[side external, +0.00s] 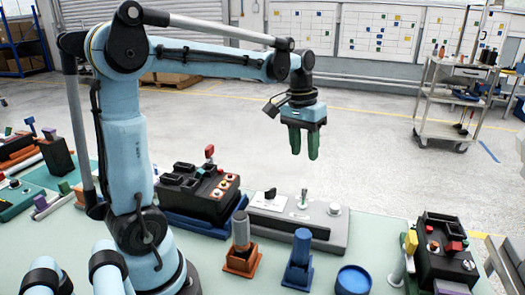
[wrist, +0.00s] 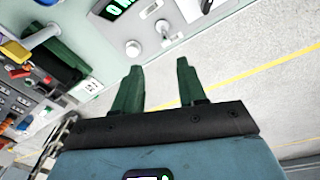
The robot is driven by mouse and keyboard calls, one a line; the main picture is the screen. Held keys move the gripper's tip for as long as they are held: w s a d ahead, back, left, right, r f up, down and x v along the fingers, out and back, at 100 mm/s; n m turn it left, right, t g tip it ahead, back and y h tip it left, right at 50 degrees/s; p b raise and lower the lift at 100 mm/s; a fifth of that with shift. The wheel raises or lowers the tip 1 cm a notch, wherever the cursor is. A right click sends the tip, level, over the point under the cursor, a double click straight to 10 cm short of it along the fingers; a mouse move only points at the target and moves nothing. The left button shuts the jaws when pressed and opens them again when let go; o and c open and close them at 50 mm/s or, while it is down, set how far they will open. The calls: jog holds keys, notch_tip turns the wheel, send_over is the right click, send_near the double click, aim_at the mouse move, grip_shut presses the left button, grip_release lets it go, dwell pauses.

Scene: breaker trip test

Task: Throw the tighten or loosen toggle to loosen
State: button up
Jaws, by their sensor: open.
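A grey control box (side external: 262,225) sits on the bench in the side external view. A small metal toggle (side external: 303,198) with a pale tip stands on its top, in the middle, looking about upright; I cannot read which marked side it is on. In the wrist view the box's pale panel shows at the top edge, with what looks like the toggle (wrist: 163,28) on it. My gripper (side external: 303,157) has green fingers and hangs pointing down, above and apart from the box. In the wrist view its fingers (wrist: 156,64) are spread, with nothing between them.
On the same box are a black knob (side external: 270,193) at left and a round knob (side external: 335,209) at right. A black box with a red lever (side external: 209,151) stands left. Orange (side external: 241,262) and blue (side external: 298,272) holders stand in front. Air around my gripper is clear.

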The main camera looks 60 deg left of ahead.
aim_at(304, 197)
jog(key=shift+g, duration=0.3)
jog(key=f, duration=0.4)
jog(key=w+f, duration=0.1)
jog(key=f, duration=0.7)
jog(key=shift+w+a+f, duration=0.15)
jog(key=shift+a, duration=0.05)
grip_shut()
